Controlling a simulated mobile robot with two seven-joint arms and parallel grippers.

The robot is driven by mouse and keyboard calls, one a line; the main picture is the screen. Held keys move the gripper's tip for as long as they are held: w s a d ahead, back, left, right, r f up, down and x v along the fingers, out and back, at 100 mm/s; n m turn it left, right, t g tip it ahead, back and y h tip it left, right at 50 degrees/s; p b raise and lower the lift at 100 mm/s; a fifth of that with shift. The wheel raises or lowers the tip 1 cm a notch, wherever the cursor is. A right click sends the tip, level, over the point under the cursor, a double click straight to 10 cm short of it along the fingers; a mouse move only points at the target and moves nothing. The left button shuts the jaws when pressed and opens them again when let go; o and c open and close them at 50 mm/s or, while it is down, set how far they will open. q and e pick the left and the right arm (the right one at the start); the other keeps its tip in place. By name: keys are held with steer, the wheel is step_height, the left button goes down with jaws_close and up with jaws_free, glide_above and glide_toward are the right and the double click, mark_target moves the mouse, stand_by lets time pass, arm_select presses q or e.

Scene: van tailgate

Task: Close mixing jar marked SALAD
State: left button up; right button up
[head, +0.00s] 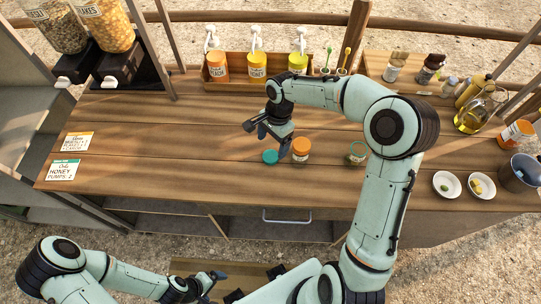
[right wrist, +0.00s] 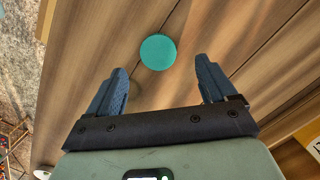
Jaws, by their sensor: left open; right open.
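A round teal lid (head: 270,157) lies flat on the wooden counter, apart from any jar. It also shows in the right wrist view (right wrist: 158,52), just beyond and between the fingertips. My right gripper (head: 274,140) is open and empty, above and just behind the lid. A small open-looking glass jar with green contents (head: 357,153) stands to the right, beside my right arm. Another jar with an orange lid (head: 301,146) stands close right of the teal lid. I cannot read SALAD on either jar. My left gripper (head: 216,277) is open and empty, low in front of the counter.
A wooden rack with pump bottles (head: 257,66) stands at the back. Two cards (head: 64,170) lie at the left. The counter's left middle is clear.

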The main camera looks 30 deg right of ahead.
mark_target(270, 156)
steer(key=f, duration=0.5)
steer(key=shift+s+a, duration=0.2)
steer(key=shift+a, duration=0.15)
steer(key=c, duration=1.1)
